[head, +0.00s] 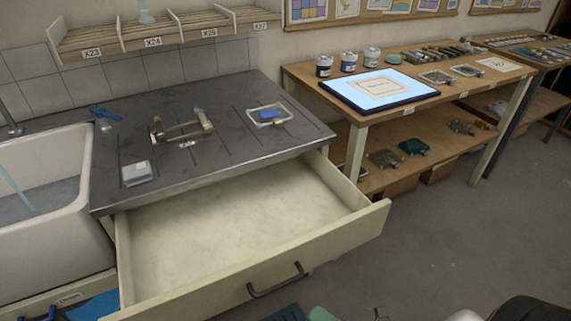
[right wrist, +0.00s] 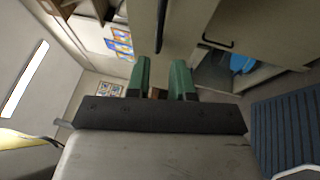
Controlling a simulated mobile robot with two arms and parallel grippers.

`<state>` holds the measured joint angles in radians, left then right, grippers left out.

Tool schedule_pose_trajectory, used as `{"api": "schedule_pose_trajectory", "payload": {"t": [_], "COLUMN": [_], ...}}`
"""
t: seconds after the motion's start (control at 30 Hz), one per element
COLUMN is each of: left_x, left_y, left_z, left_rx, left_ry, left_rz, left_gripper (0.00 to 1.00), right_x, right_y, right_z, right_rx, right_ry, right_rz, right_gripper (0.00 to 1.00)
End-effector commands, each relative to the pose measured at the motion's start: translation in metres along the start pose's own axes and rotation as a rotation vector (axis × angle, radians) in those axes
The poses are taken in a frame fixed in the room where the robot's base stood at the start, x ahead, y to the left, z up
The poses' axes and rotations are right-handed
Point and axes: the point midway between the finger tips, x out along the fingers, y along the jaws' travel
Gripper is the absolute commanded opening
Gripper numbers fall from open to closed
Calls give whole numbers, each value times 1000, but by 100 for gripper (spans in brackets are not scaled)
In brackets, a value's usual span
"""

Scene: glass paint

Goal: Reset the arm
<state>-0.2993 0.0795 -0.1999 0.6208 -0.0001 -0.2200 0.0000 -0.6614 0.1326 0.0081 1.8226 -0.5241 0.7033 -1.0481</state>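My right gripper (right wrist: 161,72) shows in the right wrist view, with two green fingers standing apart and nothing held between them. It is away from the counter, with cabinet fronts in the background. In the head view, only partly cut-off shapes show along the bottom edge, and I cannot make out the fingers there. My left gripper is not in view.
A wide drawer (head: 250,225) stands open and empty below the dark counter (head: 222,135). The counter bears a clamp-like tool (head: 182,131), a small tray (head: 286,111) and a white block (head: 137,173). A sink (head: 75,165) is left; a wooden table (head: 400,112) is right.

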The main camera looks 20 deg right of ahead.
Motion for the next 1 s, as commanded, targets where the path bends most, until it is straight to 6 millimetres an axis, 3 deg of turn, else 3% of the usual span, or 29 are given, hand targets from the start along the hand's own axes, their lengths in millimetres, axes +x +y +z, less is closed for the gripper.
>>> {"api": "schedule_pose_trajectory", "payload": {"t": [0.17,0.27,0.37,0.47,0.6,0.7,0.8,0.9,1.0], "left_x": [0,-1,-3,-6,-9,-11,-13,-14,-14], "left_y": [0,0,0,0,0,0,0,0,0], "left_z": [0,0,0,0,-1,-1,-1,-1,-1], "left_rx": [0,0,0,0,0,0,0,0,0], "left_ry": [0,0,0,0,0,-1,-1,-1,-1], "left_rz": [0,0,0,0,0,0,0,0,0], "left_gripper": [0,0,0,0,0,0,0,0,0], "right_x": [0,-4,-17,-43,-102,-154,-205,-246,-271], "right_y": [-5,-31,-85,-154,-242,-289,-318,-331,-335], "right_z": [1,3,5,1,-18,-37,-56,-71,-79], "right_rx": [16,109,301,551,888,1084,1220,1296,1329], "right_ry": [-7,-47,-140,-288,-561,-794,-1033,-1233,-1364], "right_rz": [-13,-84,-228,-422,-696,-876,-1021,-1118,-1168], "right_gripper": [22,22,22,22,22,22,22,22,22]}}
